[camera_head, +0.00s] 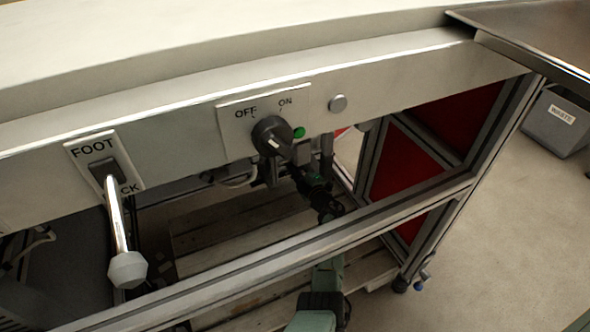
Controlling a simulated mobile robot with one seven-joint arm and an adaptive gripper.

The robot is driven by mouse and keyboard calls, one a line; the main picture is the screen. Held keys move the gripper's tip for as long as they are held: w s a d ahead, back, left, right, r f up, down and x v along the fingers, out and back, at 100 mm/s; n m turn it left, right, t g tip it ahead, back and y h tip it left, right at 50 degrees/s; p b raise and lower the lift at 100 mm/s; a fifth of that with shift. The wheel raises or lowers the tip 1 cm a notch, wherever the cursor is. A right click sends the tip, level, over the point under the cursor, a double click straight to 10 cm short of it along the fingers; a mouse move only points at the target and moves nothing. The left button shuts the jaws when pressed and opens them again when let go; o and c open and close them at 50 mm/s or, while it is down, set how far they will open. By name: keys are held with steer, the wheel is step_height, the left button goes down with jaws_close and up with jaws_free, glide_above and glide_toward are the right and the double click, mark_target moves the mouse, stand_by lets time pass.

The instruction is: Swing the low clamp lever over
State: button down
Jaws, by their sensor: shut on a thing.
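My gripper (276,172) is under the front panel, just below the rotary knob, at the end of my dark wrist. A lever (118,225) with a pale shaft and a faceted grey knob hangs from a plate (104,160) marked FOOT at the left. My gripper is well to the right of that lever.
The front panel carries a black OFF/ON knob (271,136), a green light (299,132) and a round metal button (338,103). A metal rail (270,265) crosses below. Slatted boards (235,230) lie inside the frame. Red side panels and a grey WASTE bin (553,126) are at the right.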

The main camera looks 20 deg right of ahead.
steer(key=shift+r+n+p, duration=0.4)
steer(key=shift+r+p, duration=0.05)
steer(key=shift+r, duration=0.3)
steer(key=shift+d+r, duration=0.1)
steer(key=shift+r, duration=0.15)
steer(key=c, duration=1.6)
jaws_free()
steer(key=shift+o, duration=1.3)
steer(key=shift+f, duration=0.1)
